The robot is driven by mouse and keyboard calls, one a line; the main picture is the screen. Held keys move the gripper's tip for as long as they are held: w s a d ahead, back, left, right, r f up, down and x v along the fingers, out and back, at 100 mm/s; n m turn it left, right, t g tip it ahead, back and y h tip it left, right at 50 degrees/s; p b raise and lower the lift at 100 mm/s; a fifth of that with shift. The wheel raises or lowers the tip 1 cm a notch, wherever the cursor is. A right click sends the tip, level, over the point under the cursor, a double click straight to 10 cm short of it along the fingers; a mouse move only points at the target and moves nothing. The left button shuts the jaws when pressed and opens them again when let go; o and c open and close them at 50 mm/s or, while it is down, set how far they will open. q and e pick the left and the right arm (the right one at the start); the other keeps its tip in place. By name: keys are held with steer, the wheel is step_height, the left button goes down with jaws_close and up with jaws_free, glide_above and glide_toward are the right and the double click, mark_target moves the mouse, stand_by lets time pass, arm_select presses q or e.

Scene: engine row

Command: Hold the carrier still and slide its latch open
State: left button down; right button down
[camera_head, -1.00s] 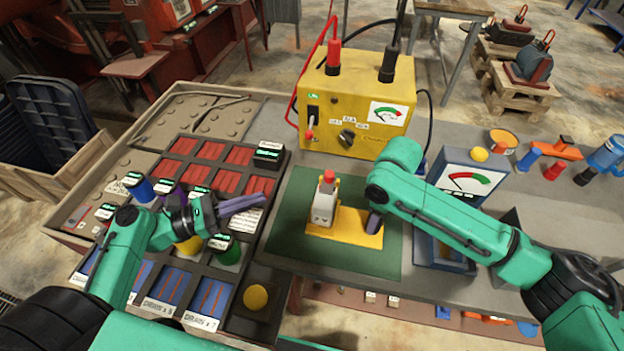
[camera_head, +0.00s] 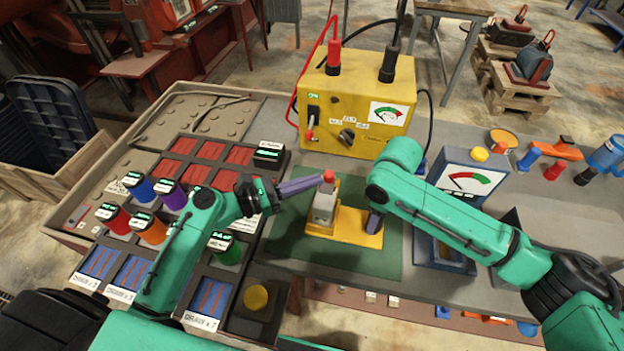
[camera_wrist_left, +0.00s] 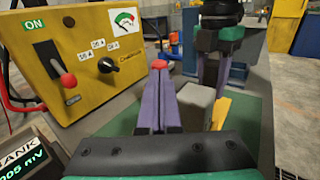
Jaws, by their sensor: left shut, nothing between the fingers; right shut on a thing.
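The yellow carrier (camera_head: 350,231) lies on the green mat (camera_head: 285,240), with a grey block (camera_head: 323,207) standing at its left end. A red-tipped latch knob (camera_head: 328,176) tops that block and also shows in the left wrist view (camera_wrist_left: 159,64). My left gripper (camera_head: 318,181) is shut and empty, its purple fingertips right beside the red knob on its left; I cannot tell whether they touch. In the left wrist view the shut fingers (camera_wrist_left: 158,80) point at the knob. My right gripper (camera_head: 375,222) is shut on the carrier's right end.
A yellow charger box (camera_head: 357,105) with a switch and cables stands behind the mat. A gauge unit (camera_head: 463,182) stands right of the carrier. A compartment tray (camera_head: 212,150) with several coloured cells lies to the left.

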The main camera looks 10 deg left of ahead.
arm_select(q)
steer(key=shift+w+d, duration=0.2)
steer(key=shift+d, duration=0.1)
arm_select(e)
steer(key=shift+a+r, duration=0.1)
arm_select(q)
steer(key=w, duration=0.4)
steer(key=shift+w, duration=0.35)
steer(key=shift+s+r, duration=0.1)
steer(key=v, duration=1.4)
